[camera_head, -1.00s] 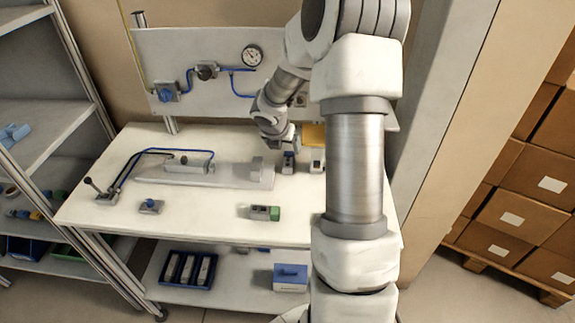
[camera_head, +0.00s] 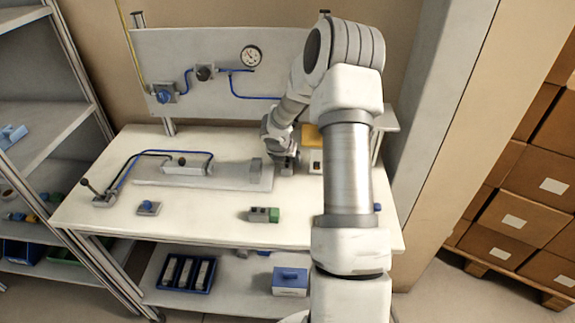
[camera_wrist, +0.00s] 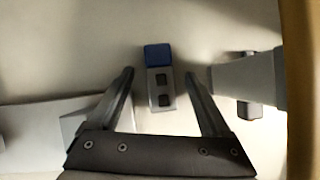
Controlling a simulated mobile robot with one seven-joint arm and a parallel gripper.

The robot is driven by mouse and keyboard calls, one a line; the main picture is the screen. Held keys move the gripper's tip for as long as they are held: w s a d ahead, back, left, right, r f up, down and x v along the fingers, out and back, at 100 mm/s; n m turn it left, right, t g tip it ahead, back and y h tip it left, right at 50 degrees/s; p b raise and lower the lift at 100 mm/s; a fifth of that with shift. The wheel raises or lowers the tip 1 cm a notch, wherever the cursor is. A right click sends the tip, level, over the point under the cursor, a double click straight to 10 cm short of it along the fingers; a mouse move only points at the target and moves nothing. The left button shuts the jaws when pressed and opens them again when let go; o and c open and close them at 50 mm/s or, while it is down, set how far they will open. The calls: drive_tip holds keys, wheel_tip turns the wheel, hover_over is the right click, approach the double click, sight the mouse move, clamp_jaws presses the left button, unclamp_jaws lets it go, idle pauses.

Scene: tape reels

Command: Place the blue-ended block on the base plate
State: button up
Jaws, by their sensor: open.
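The blue-ended block (camera_wrist: 159,78) is grey with two dark square windows and a blue end. In the wrist view it lies between the two fingers of my gripper (camera_wrist: 160,76), which are open with a gap on each side. In the head view my gripper (camera_head: 286,163) is low over the back right of the bench and mostly hides this block. The pale base plate (camera_head: 225,183) lies flat to the left of my gripper, carrying a long cylinder unit (camera_head: 187,168) and an end block (camera_head: 256,170).
A green-ended block (camera_head: 264,214) lies near the bench's front. A lever valve (camera_head: 100,195) and a blue-knobbed part (camera_head: 148,207) are at left. A yellow-topped part (camera_head: 312,137) stands close right of my gripper. The panel (camera_head: 200,60) rises behind. The front bench middle is mostly clear.

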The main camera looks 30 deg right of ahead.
clamp_jaws()
idle(0.3)
